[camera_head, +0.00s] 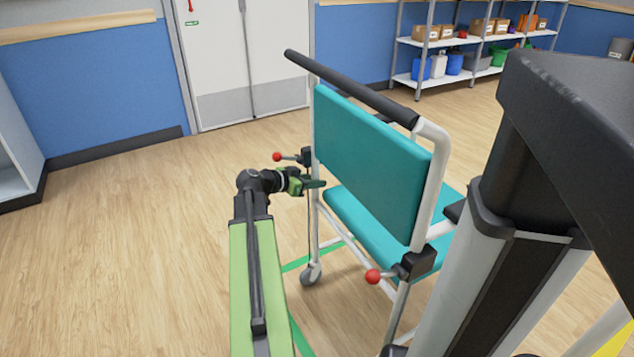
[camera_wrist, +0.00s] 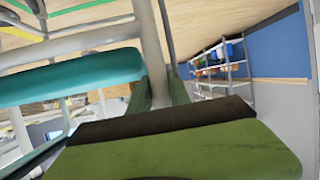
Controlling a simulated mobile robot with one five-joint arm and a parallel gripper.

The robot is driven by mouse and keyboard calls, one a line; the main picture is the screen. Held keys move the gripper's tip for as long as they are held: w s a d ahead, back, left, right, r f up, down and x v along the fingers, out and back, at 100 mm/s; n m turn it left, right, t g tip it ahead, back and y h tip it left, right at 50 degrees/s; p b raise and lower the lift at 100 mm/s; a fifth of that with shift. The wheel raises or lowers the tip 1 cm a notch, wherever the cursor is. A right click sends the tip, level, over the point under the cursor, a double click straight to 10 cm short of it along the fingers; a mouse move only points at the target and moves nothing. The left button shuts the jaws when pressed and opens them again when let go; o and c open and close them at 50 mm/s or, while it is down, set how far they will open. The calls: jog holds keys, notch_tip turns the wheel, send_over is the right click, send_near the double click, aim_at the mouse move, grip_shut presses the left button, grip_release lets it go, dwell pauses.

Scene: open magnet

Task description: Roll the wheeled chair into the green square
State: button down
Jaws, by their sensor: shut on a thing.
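The wheeled chair (camera_head: 372,160) has a teal back and seat, a white tube frame and a black push bar. It stands upright with its back towards me. My gripper (camera_head: 316,184) is shut on the white upright at the left of its back, below the red-knobbed lever. In the wrist view, the green jaw (camera_wrist: 165,150) fills the bottom, with the white tube (camera_wrist: 152,50) and a teal pad just beyond. The green square's outline (camera_head: 297,264) shows on the floor under and beside the chair, close to one caster (camera_head: 311,273). Its far parts are hidden by the chair and my arm.
White double doors (camera_head: 245,55) and blue walls stand behind. A shelf (camera_head: 402,77) with boxes and bins is at the back right. A white cabinet (camera_head: 15,150) is at the left edge. The wooden floor at left is clear. My column blocks the right side.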

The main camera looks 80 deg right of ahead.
jog(key=c, duration=1.1)
grip_release()
jog(key=p+v, duration=0.6)
jog(key=v, duration=1.1)
jog(key=shift+w+a+r+p, duration=0.15)
jog(key=shift+p, duration=0.15)
